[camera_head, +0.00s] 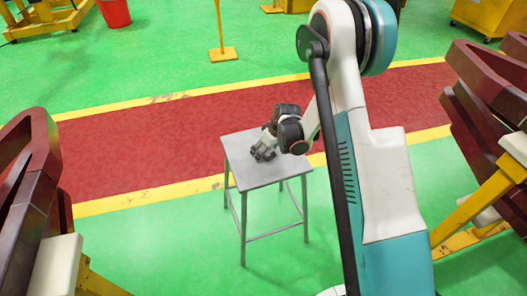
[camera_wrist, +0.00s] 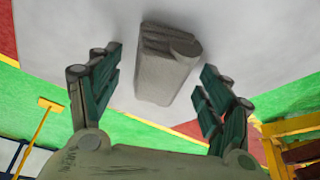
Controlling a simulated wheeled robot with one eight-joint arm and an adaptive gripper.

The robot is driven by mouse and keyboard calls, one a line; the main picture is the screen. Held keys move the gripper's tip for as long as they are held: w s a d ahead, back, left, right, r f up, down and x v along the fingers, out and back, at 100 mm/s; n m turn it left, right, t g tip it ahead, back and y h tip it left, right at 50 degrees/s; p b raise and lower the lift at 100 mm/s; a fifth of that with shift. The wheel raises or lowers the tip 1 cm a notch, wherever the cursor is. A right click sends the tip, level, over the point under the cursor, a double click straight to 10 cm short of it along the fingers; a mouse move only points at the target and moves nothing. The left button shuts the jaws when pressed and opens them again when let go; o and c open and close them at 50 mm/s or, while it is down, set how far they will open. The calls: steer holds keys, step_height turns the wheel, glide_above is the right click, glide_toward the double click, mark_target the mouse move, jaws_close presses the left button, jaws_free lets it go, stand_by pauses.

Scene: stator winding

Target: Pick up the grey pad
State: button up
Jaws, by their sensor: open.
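The grey pad (camera_wrist: 163,72) is a thick block with a rounded, ridged end. In the wrist view it lies on the pale top of a small table (camera_wrist: 250,35). My gripper (camera_wrist: 160,62) is open, with one green-lined finger to the left of the pad and one to the right. Gaps show between the pad and both fingers. In the head view my gripper (camera_head: 263,153) is low over the grey table (camera_head: 262,178). There the pad cannot be made out and seems hidden by my gripper.
The table is a small four-legged stand with an otherwise bare top. Dark red frames stand at the left (camera_head: 30,170) and right (camera_head: 490,110). A yellow post (camera_head: 222,53) and a red bucket (camera_head: 115,13) are at the back. The floor around the table is clear.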

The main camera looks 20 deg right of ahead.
steer(key=c, duration=1)
steer(key=shift+c, duration=0.2)
step_height(320, 180, up, 20)
steer(key=p, duration=0.7)
steer(key=shift+r, duration=0.25)
